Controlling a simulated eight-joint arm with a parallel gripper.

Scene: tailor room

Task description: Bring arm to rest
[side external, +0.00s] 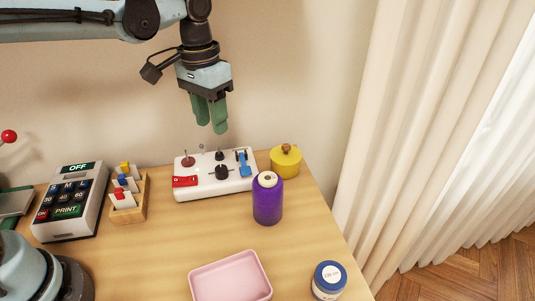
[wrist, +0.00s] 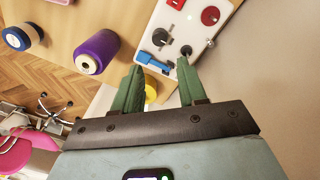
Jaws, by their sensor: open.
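My gripper (side external: 217,127) hangs above the back of the table, over the white switch box, with its green fingers pointing down. In the wrist view the two green fingers (wrist: 160,75) stand apart with nothing between them. The gripper is open and empty. The fingertips look clear of the box in the side view.
A white switch box (side external: 240,185), a purple spool (side external: 267,205) and a yellow pot (side external: 285,164) stand below. A pink tray (side external: 212,276), a blue-lidded jar (side external: 328,279), a wooden card holder (side external: 140,205) and a label printer (side external: 70,203) share the table. Curtains (side external: 425,130) hang at right.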

